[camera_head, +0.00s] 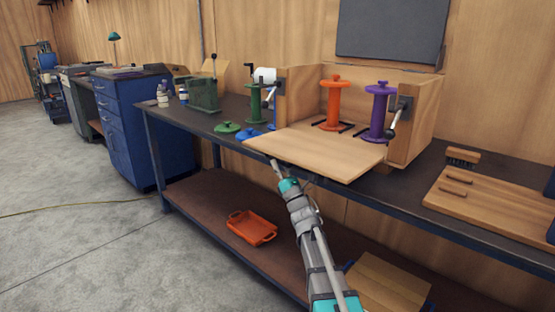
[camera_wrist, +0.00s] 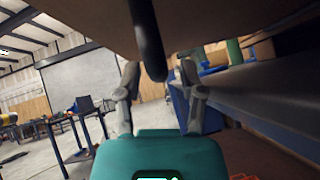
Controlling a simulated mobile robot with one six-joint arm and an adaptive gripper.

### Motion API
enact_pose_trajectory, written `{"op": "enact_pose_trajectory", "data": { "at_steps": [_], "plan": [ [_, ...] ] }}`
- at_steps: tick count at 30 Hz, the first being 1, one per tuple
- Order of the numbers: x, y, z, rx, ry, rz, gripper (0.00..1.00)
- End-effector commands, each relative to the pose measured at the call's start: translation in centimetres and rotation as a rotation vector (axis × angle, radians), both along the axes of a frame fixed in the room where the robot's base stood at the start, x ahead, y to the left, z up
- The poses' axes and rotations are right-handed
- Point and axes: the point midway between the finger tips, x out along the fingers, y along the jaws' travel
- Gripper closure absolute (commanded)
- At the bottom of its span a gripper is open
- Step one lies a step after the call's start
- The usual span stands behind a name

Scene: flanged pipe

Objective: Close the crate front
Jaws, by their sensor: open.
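The wooden crate (camera_head: 418,140) stands on the workbench with its front panel (camera_head: 315,148) folded down flat. The panel reaches out past the bench's front edge. An orange spool (camera_head: 334,104) and a purple spool (camera_head: 378,108) stand inside the crate. My gripper (camera_head: 277,168) is at the panel's left front edge, reaching up from below; its tips are partly hidden. In the wrist view my gripper (camera_wrist: 160,75) has its two fingers apart. A dark rounded bar (camera_wrist: 148,40) hangs from the panel's underside (camera_wrist: 95,12) and shows between the fingers. Whether it touches them I cannot tell.
The bench edge (camera_wrist: 265,92) runs close on the right of the wrist view. Green reels and lids (camera_head: 227,127) stand left of the crate. A wooden board (camera_head: 490,205) and brush (camera_head: 463,157) lie to its right. An orange tray (camera_head: 252,228) is on the lower shelf.

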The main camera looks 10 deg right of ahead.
Motion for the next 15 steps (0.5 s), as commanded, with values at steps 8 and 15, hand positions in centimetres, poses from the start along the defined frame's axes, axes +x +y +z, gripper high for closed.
{"op": "enact_pose_trajectory", "data": {
  "at_steps": [8,15],
  "plan": [
    [0.39,0.17,0.39,0.0,0.0,0.0,0.49],
    [0.37,0.16,0.37,0.0,0.0,0.0,0.56]
  ]
}}
